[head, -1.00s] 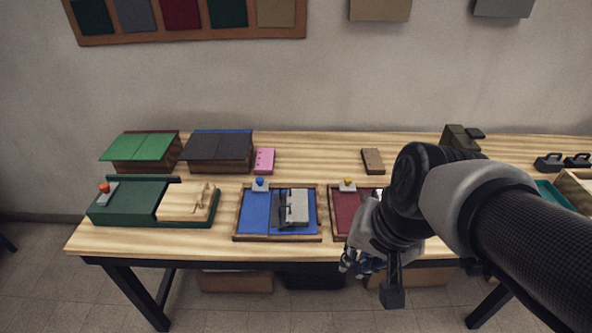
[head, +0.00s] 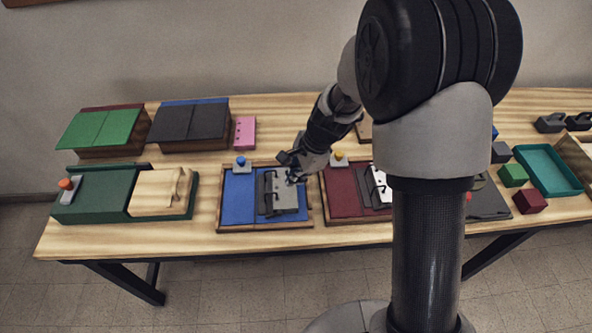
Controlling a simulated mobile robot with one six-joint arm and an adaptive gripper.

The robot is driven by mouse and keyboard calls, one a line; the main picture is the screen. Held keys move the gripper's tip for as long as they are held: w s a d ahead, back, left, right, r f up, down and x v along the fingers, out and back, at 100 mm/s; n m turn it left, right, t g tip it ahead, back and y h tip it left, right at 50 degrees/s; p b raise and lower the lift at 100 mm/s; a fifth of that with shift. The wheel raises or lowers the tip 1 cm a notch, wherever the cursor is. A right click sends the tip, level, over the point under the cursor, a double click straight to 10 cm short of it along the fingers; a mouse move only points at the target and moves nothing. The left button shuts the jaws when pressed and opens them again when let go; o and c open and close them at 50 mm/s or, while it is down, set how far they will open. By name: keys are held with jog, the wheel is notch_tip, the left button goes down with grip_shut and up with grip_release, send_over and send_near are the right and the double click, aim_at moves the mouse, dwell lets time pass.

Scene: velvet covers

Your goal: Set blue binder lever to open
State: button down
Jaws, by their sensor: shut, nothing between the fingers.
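The blue binder (head: 238,203) lies in a wooden-framed tray on the table, left of the middle. Its grey metal lever mechanism (head: 283,193) sits on the binder's right half. A grey stand with a blue knob (head: 241,161) is at the tray's back left edge. My gripper (head: 292,178) is over the back right part of the mechanism, close to it. It is shut and empty. Whether it touches the lever cannot be told, as the wrist and fingers cover that part.
A red binder (head: 342,192) in a similar tray is just to the right. A green board with a wooden block (head: 160,192) is to the left. Dark boxes (head: 193,125) and a pink item (head: 245,133) stand behind. Small blocks and a teal tray (head: 547,170) are at right.

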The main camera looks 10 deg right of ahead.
jog(key=b+x, duration=0.2)
jog(key=x, duration=0.4)
jog(key=shift+w+a+f, duration=0.1)
jog(key=shift+f, duration=0.2)
jog(key=shift+a+r+p, duration=0.35)
jog(key=shift+r+p, duration=0.15)
jog(key=shift+p, duration=0.3)
jog(key=a+r+p, duration=0.1)
jog(key=p, duration=0.2)
jog(key=shift+r+p, duration=0.1)
jog(key=shift+p, duration=0.3)
jog(key=h+p, duration=0.1)
jog(key=p, duration=0.1)
jog(key=a+p, duration=0.1)
jog(key=p, duration=0.2)
jog(key=shift+a+r+h, duration=0.3)
jog(key=shift+r+h, duration=0.1)
jog(key=shift+w+a+p, duration=0.1)
jog(key=shift+a+p, duration=1.8)
jog(key=shift+p, duration=0.65)
jog(key=shift+r, duration=0.15)
